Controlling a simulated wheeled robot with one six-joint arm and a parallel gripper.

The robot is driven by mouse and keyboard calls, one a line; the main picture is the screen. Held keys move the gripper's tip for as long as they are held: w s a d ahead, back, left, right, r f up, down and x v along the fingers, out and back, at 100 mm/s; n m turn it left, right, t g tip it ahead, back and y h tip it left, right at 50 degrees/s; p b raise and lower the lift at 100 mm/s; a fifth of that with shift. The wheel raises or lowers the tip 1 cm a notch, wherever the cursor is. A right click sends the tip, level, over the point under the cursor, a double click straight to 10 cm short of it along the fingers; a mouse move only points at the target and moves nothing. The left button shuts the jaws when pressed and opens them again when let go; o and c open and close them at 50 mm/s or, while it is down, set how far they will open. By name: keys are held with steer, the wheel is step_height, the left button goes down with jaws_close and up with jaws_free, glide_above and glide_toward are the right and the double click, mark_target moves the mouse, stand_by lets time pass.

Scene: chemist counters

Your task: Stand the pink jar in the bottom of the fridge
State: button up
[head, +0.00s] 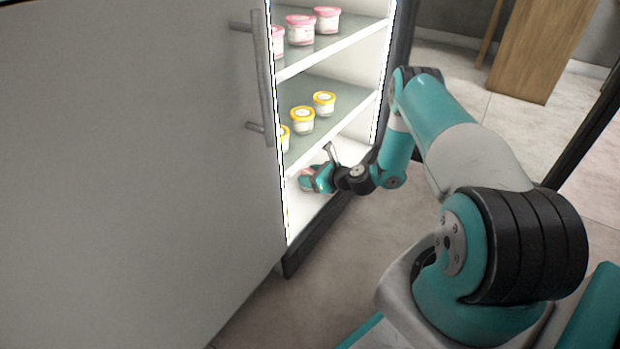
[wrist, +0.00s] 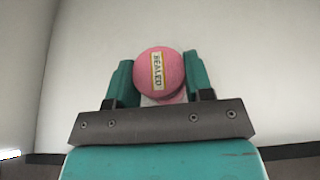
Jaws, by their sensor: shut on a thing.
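The pink jar (wrist: 172,72) sits between the two teal fingers of my gripper (wrist: 158,85) in the wrist view. Its round pink lid faces the camera and carries a pale label reading "SEALED". My gripper is shut on the jar. In the head view my gripper (head: 309,182) is inside the bottom compartment of the fridge (head: 312,212), below the lower shelf, and only a bit of pink shows at it. I cannot tell whether the jar's base touches the fridge floor.
The lower shelf (head: 346,97) above my gripper holds yellow-lidded jars (head: 302,120). The upper shelf (head: 340,38) holds pink-lidded jars (head: 300,30). A large grey panel with a handle (head: 262,80) stands left of the opening. The visible bottom compartment looks otherwise empty.

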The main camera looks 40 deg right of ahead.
steer(key=shift+f, duration=0.2)
steer(key=o, duration=1)
steer(key=shift+r, duration=0.15)
steer(key=shift+s+d+r, duration=0.1)
steer(key=shift+s+r, duration=0.05)
steer(key=shift+r, duration=0.1)
steer(key=p+v, duration=0.6)
steer(key=v, duration=0.5)
steer(key=shift+s, duration=0.35)
